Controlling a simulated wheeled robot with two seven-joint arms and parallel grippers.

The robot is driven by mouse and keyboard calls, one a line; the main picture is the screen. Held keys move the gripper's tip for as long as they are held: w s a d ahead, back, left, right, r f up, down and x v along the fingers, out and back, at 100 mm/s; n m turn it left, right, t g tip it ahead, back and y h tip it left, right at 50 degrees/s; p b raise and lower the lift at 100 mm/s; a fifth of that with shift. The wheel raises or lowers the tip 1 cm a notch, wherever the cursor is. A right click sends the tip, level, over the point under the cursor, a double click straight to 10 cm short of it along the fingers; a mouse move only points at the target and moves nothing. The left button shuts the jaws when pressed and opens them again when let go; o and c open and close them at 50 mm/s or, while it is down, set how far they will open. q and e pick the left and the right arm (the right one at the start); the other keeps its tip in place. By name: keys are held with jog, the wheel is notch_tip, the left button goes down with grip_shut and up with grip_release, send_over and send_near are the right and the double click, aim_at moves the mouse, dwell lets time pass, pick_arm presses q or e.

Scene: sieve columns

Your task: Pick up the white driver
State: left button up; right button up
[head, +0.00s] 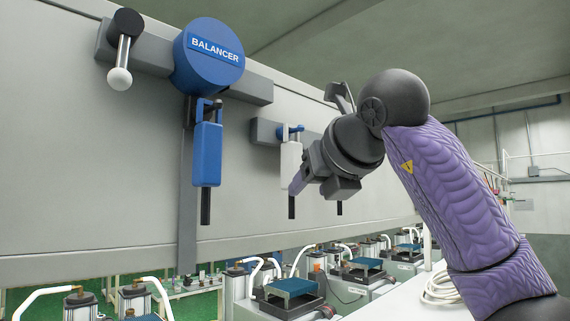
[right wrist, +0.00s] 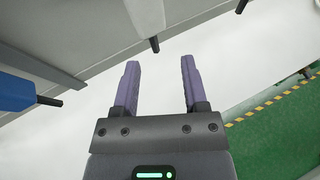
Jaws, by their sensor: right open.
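The white driver (head: 291,162) hangs upright from a blue hook on a grey bracket on the wall panel, its black bit pointing down. In the right wrist view the white driver (right wrist: 147,14) shows at the top, beyond the fingertips and roughly in line with the gap between them. My right gripper (head: 299,183) is beside the driver's right side in the head view, a finger overlapping its edge; I cannot tell if they touch. In the right wrist view my right gripper (right wrist: 157,62) has its purple fingers apart with nothing between. My left gripper is not in view.
A blue driver (head: 207,155) hangs left, under the blue balancer (head: 208,56). A black bit (head: 339,208) of another driver shows below my wrist, its body hidden. A lever with a white knob (head: 119,79) juts out upper left. Benches with equipment stand below.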

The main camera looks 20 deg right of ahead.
aim_at(293, 200)
jog(key=p+x, duration=0.1)
jog(key=x, duration=0.1)
jog(key=p+x, duration=0.1)
jog(key=x, duration=0.3)
jog(key=shift+w+a+r+p, duration=0.15)
jog(key=shift+w+a+p, duration=0.05)
jog(key=shift+a+p, duration=0.2)
jog(key=shift+w, duration=0.1)
jog(key=shift+s, duration=0.25)
jog(key=shift+w, duration=0.25)
jog(key=c, duration=0.5)
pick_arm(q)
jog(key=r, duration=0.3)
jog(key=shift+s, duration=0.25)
pick_arm(e)
jog(key=shift+s, duration=0.15)
grip_shut()
